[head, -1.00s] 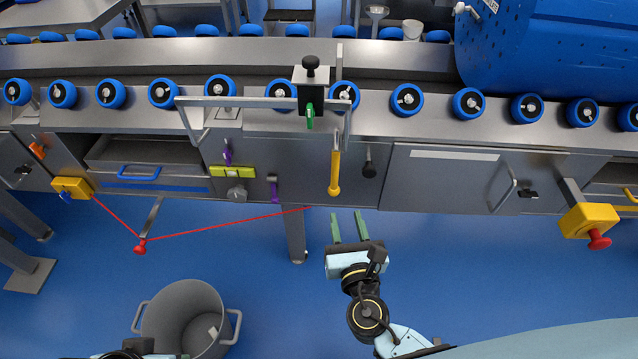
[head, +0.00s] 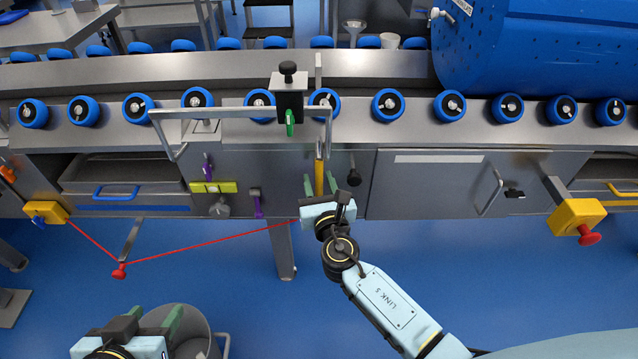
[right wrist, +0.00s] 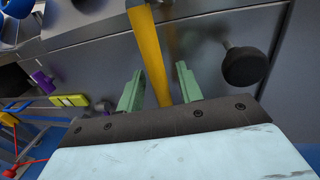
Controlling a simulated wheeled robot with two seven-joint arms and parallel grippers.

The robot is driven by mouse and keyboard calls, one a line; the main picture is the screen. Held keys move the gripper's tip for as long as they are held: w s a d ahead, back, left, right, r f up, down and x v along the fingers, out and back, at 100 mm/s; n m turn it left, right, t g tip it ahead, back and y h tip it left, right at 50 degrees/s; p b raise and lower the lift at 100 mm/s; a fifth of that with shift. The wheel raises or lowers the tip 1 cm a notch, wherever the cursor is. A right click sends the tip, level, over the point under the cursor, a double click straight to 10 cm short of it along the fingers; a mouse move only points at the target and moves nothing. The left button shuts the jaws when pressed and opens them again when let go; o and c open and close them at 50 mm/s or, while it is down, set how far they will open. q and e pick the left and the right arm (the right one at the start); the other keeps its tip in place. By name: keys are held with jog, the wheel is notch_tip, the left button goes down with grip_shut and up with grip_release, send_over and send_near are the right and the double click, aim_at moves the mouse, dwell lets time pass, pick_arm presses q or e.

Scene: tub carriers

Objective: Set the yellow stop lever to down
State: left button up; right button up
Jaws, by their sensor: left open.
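The yellow stop lever (head: 319,172) is on the front panel below the rollers, its bar running down the picture. Its lower end is hidden behind my right gripper (head: 320,184). That gripper is open, with one green finger on each side of the lever. In the right wrist view the lever (right wrist: 148,50) passes between the two fingers of the gripper (right wrist: 158,85), with a gap to each finger. My left gripper (head: 146,322) is open and empty at the lower left, in front of the grey bin.
A black knob (head: 353,176) sits just right of the lever. A green handle (head: 290,121) hangs above it. Purple levers (head: 257,203) and a yellow-green block (head: 213,187) are to the left. A red cord (head: 205,246) runs below. The grey bin (head: 196,330) stands on the floor.

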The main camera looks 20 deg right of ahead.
jog(key=shift+c, duration=0.5)
grip_shut()
